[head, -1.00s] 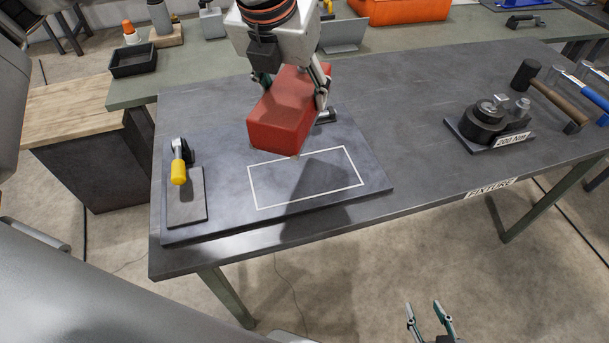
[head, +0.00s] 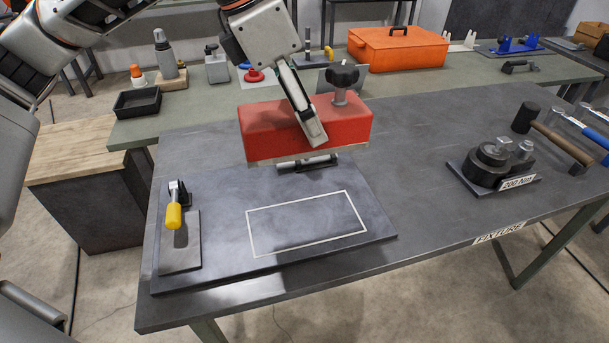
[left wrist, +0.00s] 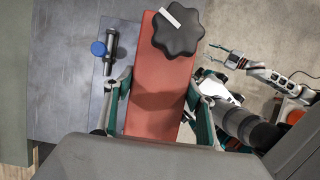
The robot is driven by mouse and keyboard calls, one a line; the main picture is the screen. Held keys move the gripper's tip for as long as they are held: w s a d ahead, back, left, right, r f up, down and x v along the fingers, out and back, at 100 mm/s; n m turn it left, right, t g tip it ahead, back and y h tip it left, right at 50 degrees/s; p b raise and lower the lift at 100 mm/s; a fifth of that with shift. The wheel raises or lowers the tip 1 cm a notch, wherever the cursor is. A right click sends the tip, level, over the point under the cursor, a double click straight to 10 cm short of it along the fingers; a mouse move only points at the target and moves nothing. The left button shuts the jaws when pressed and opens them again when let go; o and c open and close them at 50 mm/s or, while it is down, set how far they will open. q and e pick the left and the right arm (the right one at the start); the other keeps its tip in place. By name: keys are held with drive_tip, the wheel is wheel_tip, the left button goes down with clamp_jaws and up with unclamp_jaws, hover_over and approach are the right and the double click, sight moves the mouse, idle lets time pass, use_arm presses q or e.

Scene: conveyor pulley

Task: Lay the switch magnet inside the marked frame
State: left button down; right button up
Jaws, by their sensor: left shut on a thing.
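The switch magnet is a red block (head: 270,129) with a pale underside and a black star knob (head: 342,75) on its right end. My left gripper (head: 316,137) is shut across its sides and holds it in the air; the far finger is hidden. In the left wrist view the red block (left wrist: 155,105) sits between both fingers. The marked frame (head: 305,225), a white outline on the dark plate, is empty and lies nearer than the magnet. The magnet's long side runs roughly along the frame's. My right gripper (left wrist: 226,58) is open and empty, well off to the side.
A yellow-handled toggle clamp (head: 174,214) stands at the plate's left. A dark metal cylinder (head: 307,162) lies behind the frame, under the magnet. A 200 Nm fixture (head: 491,160) and a hammer (head: 545,130) are at the right. The table's front right is clear.

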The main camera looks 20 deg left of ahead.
use_arm(q)
drive_tip(key=shift+f+b, duration=1.15)
drive_tip(key=shift+f, duration=8.65)
use_arm(e)
drive_tip(key=shift+d+f, duration=0.25)
drive_tip(key=shift+f, duration=0.6)
use_arm(q)
drive_tip(key=shift+f, duration=0.1)
drive_tip(key=c, duration=0.8)
unclamp_jaws()
drive_tip(key=shift+f, duration=0.15)
